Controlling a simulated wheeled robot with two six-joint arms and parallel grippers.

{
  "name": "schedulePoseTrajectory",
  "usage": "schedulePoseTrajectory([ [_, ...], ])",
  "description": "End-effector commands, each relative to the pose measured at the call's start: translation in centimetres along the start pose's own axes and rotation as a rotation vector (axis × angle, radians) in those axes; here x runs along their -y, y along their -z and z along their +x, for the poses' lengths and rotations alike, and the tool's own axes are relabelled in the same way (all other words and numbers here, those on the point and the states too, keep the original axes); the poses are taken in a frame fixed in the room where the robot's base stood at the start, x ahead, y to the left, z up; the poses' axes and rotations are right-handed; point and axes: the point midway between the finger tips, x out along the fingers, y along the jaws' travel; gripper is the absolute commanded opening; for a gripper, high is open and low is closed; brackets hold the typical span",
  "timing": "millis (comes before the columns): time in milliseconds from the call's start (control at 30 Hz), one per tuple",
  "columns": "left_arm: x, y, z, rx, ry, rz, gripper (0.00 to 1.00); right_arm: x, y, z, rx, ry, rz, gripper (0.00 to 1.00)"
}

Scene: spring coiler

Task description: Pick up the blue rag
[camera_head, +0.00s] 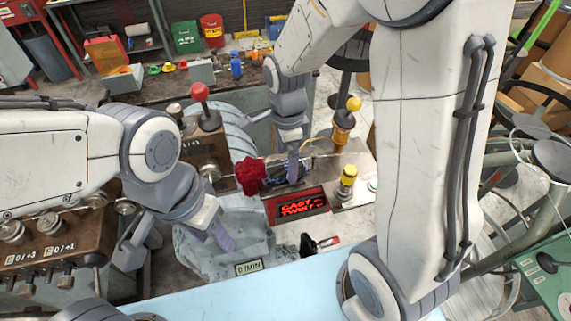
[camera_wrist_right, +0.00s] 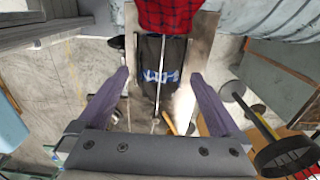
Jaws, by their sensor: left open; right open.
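The blue rag, dark with a blue and white pattern, lies on the machine top, partly hidden behind my right gripper in the head view (camera_head: 279,177). It also shows in the right wrist view (camera_wrist_right: 150,52), with a thin rod running across it. My right gripper (camera_head: 293,167) points down at the rag; in the right wrist view its open fingers (camera_wrist_right: 158,76) stand on either side of the rag's near end, with nothing held. Contact cannot be told. My left gripper (camera_head: 222,237) is open and empty over the grey casting at the lower left.
A red rag (camera_head: 250,177) lies close beside the blue one, also seen in the right wrist view (camera_wrist_right: 178,14). A red lit display (camera_head: 301,206), a yellow-topped knob (camera_head: 348,176) and a red-ball lever (camera_head: 200,93) stand nearby. A cluttered bench (camera_head: 150,88) is behind.

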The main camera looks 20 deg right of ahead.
Motion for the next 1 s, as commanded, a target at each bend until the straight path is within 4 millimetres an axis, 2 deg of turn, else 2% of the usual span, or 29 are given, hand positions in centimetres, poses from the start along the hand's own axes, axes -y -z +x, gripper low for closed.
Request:
schedulePoseTrajectory([
  [100,0.0,0.0,-0.2,0.000,0.000,0.000,0.50,-0.1,0.0,1.0,0.000,-0.002,0.000,1.00],
  [333,0.0,0.0,-0.1,0.000,0.000,0.000,0.50,0.0,0.0,1.1,0.000,0.001,-0.001,1.00],
  [367,0.0,0.0,-0.1,0.000,0.000,0.000,0.50,0.0,0.0,1.1,0.000,0.001,-0.001,0.92],
  [400,0.0,0.0,-0.1,0.000,0.000,0.000,0.50,0.0,0.0,1.1,0.000,0.001,-0.001,0.77],
  [567,0.0,0.0,-0.1,0.000,0.000,0.000,0.50,0.0,0.0,1.1,0.000,0.001,-0.001,0.16],
  [600,0.0,0.0,-0.1,0.000,0.000,0.000,0.50,0.0,0.0,1.1,0.000,0.001,-0.001,0.11],
  [867,0.0,0.0,-0.1,0.000,0.000,0.000,0.50,0.0,0.0,1.0,0.000,0.002,-0.001,0.11],
  [1000,0.0,0.0,0.2,0.000,0.000,0.000,0.50,0.1,0.0,0.1,0.001,0.006,-0.001,0.11],
])
